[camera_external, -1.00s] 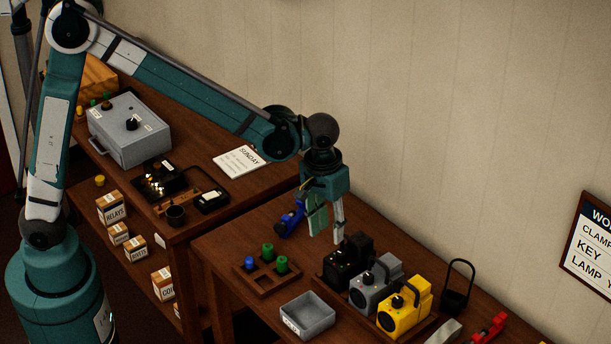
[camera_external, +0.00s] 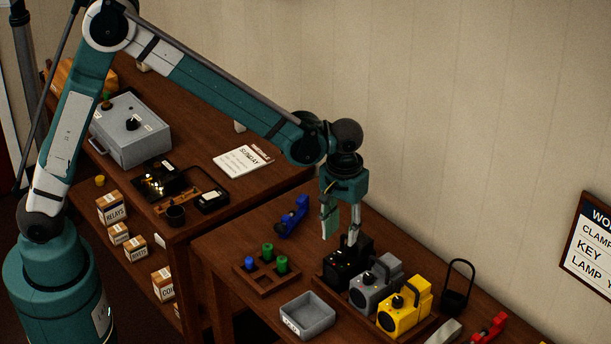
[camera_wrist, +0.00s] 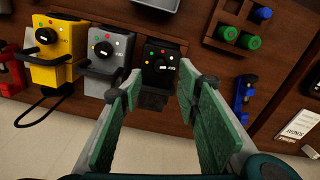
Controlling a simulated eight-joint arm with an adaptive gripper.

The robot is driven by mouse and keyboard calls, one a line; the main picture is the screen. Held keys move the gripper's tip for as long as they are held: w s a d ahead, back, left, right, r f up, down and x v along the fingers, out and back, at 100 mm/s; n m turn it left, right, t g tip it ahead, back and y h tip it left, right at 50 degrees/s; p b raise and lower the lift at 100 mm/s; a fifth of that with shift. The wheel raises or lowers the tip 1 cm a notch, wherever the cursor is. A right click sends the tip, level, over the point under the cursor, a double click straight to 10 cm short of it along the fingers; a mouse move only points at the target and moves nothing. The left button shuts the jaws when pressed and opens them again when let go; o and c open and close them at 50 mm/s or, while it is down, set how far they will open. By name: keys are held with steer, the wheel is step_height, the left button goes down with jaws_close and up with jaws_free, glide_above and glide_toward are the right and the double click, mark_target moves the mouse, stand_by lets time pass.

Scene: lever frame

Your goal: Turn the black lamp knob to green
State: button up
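The black lamp (camera_external: 345,272) stands at the left end of a row of three lamps, nearest my gripper. In the wrist view the black lamp (camera_wrist: 158,76) shows a dark knob (camera_wrist: 158,63) with a white mark and small coloured dots around it. Which dot the knob points at is too small to tell. My gripper (camera_external: 341,238) points down just above the black lamp. In the wrist view its two green-padded fingers (camera_wrist: 158,86) are apart, with nothing between them and the lamp's face beyond the tips.
A grey lamp (camera_external: 374,287) and a yellow lamp (camera_external: 403,313) stand beside the black one. A grey tray (camera_external: 307,316), a wooden holder (camera_external: 265,285) with green and blue pegs, and a blue clamp (camera_external: 293,217) are nearby. A black handled holder (camera_external: 456,293) stands behind.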

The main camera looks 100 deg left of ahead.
mark_target(340, 253)
steer(key=shift+f, duration=0.1)
steer(key=shift+f, duration=3.75)
steer(key=shift+c, duration=0.2)
steer(key=c, duration=0.8)
